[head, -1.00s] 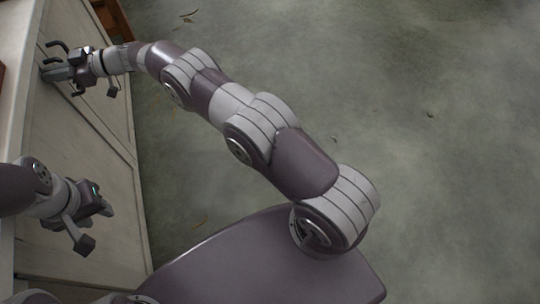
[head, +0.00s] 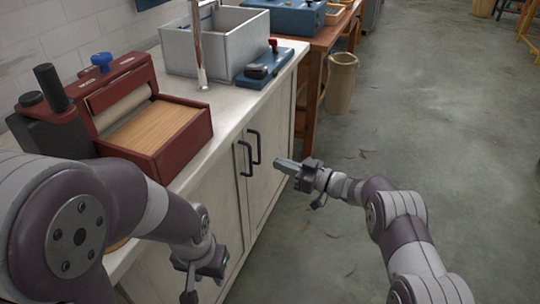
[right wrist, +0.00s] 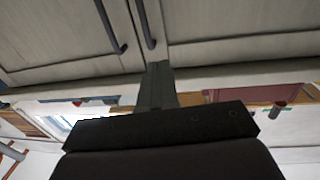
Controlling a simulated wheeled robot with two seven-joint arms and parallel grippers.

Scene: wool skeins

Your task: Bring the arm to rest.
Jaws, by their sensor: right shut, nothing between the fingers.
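My right gripper (head: 282,164) is held out in front of the pale cabinet doors, on the right side of the head view. Its fingers are shut together with nothing between them; they also show closed in the right wrist view (right wrist: 157,86). It is near the dark door handles (head: 250,150), and the head view shows no clear contact with them. My left gripper (head: 203,270) hangs low beside the cabinet front, and its fingers are too unclear to read. No wool skein shows.
The counter (head: 225,115) carries a red box with a roller and wooden bed (head: 155,130), a grey basin (head: 225,45) and a blue device (head: 265,67). A bin (head: 341,85) stands by a wooden table.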

